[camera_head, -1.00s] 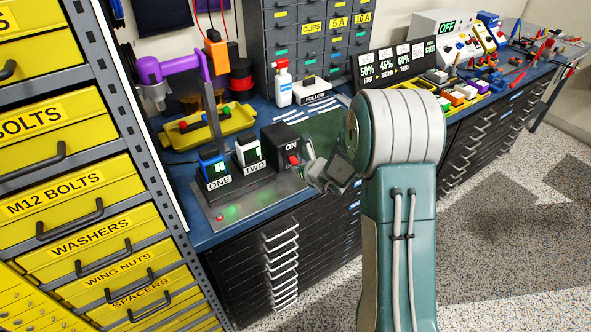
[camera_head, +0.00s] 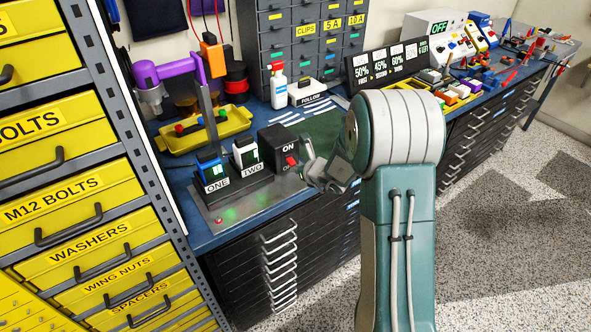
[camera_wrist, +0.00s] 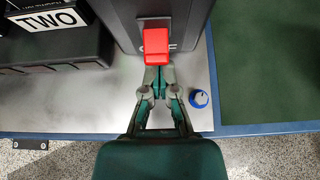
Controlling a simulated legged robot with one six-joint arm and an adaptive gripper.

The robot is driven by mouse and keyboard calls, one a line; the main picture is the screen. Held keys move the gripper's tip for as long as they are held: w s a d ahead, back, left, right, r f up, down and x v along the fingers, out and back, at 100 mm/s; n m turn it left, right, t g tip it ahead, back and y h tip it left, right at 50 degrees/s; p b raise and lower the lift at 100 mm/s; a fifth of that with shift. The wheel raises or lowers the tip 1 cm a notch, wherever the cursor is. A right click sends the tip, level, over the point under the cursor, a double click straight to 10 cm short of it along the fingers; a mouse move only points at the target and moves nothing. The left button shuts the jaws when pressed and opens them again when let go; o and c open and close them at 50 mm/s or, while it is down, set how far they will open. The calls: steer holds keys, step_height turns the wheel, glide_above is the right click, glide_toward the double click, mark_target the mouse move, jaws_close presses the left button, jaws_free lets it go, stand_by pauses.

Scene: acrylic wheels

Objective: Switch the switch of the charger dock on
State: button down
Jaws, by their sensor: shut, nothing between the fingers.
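The charger dock (camera_head: 236,211) is a grey metal base on the blue bench, carrying batteries marked ONE (camera_head: 211,168) and TWO (camera_head: 246,154) and a dark switch box (camera_head: 276,143). The red switch (camera_head: 291,162) is on the front of the box, with ON lettered above it. It shows in the wrist view (camera_wrist: 157,45), partly covering the OFF lettering. My gripper (camera_wrist: 157,72) is shut and empty, its tips right at the lower edge of the red switch. I cannot tell whether they touch it. In the head view the gripper (camera_head: 314,168) is beside the switch, its tips partly hidden.
A blue knob (camera_wrist: 199,98) is right of my gripper. A yellow tray (camera_head: 206,130) and a purple drill-like tool (camera_head: 178,70) stand at the back left. Yellow drawers (camera_head: 70,200) fill the left side.

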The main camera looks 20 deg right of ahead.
mark_target(292, 160)
steer(key=shift+r, duration=0.8)
steer(key=shift+r, duration=0.8)
